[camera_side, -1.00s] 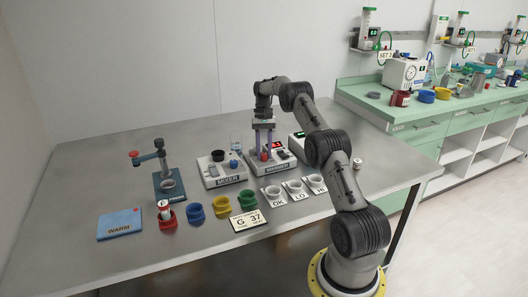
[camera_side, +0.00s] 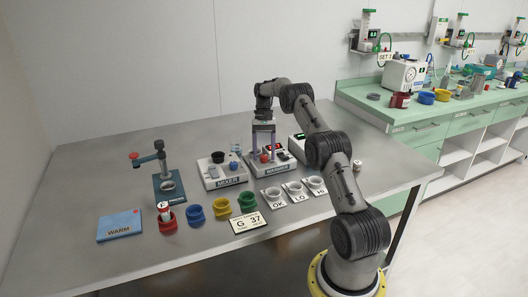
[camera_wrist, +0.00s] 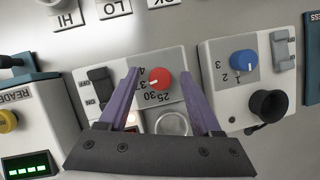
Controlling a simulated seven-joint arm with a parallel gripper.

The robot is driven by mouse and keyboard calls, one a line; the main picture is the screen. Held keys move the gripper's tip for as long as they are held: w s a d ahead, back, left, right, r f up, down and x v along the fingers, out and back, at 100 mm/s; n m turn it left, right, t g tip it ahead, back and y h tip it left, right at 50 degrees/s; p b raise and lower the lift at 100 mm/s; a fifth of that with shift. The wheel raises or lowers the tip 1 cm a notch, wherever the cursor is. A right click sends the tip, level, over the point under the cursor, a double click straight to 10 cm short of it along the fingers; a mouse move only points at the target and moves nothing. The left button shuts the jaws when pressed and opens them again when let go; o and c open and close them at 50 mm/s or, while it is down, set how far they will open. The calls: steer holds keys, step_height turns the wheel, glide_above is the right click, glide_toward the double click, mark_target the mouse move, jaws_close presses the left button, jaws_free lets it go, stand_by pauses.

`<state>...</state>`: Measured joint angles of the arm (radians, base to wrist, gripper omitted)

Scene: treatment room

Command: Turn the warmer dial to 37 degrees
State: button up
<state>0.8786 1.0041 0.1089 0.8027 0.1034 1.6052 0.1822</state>
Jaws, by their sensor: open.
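The warmer (camera_side: 278,169) stands at the middle of the grey table, with a red dial (camera_side: 264,158) on it. The dial (camera_wrist: 160,78) also shows in the wrist view, with 25, 30 and 37 printed around it. I cannot tell where it points. My gripper (camera_side: 263,153) points down over the warmer. In the wrist view my gripper (camera_wrist: 159,74) is open, one purple finger on each side of the dial, with visible gaps. A card reading G 37 (camera_side: 248,222) lies at the table's front.
The mixer (camera_side: 223,173) with a blue dial (camera_wrist: 244,61) stands close to the left of the warmer in the side view. The reader (camera_wrist: 30,115) is on its other side. OK, LO and HI cups (camera_side: 293,189) stand in front.

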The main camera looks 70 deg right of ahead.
steer(key=v, duration=0.6)
steer(key=shift+w+d, duration=0.1)
steer(key=shift+d, duration=0.1)
steer(key=shift+d+r, duration=0.1)
steer(key=shift+r, duration=0.55)
